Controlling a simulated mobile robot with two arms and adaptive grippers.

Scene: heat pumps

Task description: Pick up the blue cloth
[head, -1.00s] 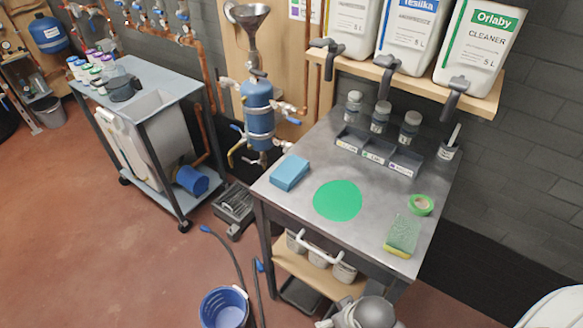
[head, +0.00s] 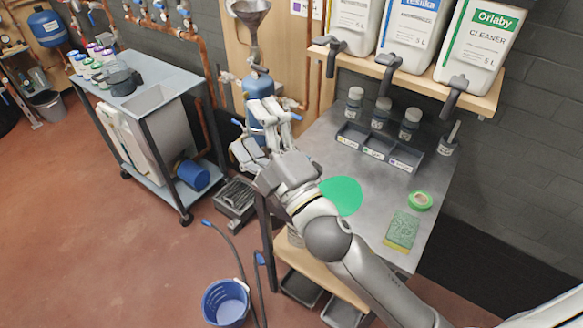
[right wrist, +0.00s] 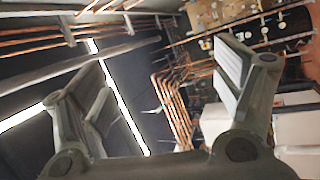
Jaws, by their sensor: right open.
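The blue cloth is hidden now in the head view. My right arm and hand cover the left part of the metal table (head: 345,245), where a folded blue block-like cloth lay earlier. My right gripper (head: 262,132) is over the table's left edge, in front of the blue vessel. In the right wrist view my right gripper (right wrist: 165,78) has its fingers wide apart with nothing between them. That view looks toward pipes and ceiling lights, and no cloth shows in it. My left gripper is not in view.
A green disc (head: 342,195), green tape (head: 420,201) and a green-yellow sponge (head: 403,230) lie on the table. Behind are a labelled bin rack (head: 380,150) and bottles. A shelf (head: 420,80) carries large canisters. A blue bucket (head: 226,302) stands on the floor.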

